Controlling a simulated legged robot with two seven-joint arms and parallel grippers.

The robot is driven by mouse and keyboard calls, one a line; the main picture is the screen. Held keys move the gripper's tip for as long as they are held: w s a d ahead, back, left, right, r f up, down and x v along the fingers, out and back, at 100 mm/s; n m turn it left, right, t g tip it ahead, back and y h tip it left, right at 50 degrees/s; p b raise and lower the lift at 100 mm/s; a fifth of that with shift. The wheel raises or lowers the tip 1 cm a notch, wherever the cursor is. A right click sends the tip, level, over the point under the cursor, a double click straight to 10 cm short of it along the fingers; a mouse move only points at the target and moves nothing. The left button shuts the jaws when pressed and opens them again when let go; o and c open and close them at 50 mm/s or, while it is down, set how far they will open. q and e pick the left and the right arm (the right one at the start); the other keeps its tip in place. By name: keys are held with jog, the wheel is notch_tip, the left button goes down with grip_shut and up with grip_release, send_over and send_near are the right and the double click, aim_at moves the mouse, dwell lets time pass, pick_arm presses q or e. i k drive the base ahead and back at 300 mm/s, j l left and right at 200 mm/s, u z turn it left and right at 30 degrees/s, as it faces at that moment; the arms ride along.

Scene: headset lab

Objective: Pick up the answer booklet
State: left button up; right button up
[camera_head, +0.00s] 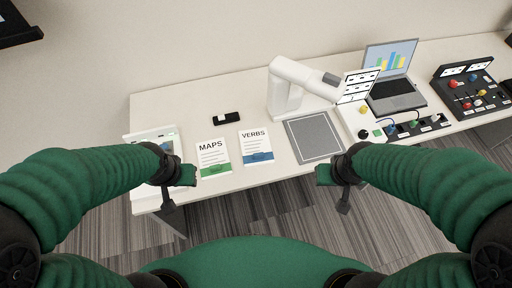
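Two booklets lie flat on the white table (245,100). One (212,157) reads MAPS and has a green lower band. The other (256,146) reads VERBS and has a blue lower band. No cover that I can read says "answer". My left gripper (178,190) is open and empty, at the front edge left of the MAPS booklet. My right gripper (334,190) is open and empty, in front of the table below the grey mat. Neither touches a booklet.
A white device (151,135), partly hidden by my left arm, is at the table's left end. A small black object (226,118) lies behind the booklets. A white robot arm (288,92), grey mat (314,137), laptop (393,88) and control panels (470,90) fill the right.

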aim_at(257, 149)
jog(key=i+l, duration=0.35)
jog(key=l, duration=0.2)
jog(key=l+u, duration=0.1)
jog(key=u, duration=1.45)
jog(key=i+l, duration=0.05)
jog(key=l, duration=0.05)
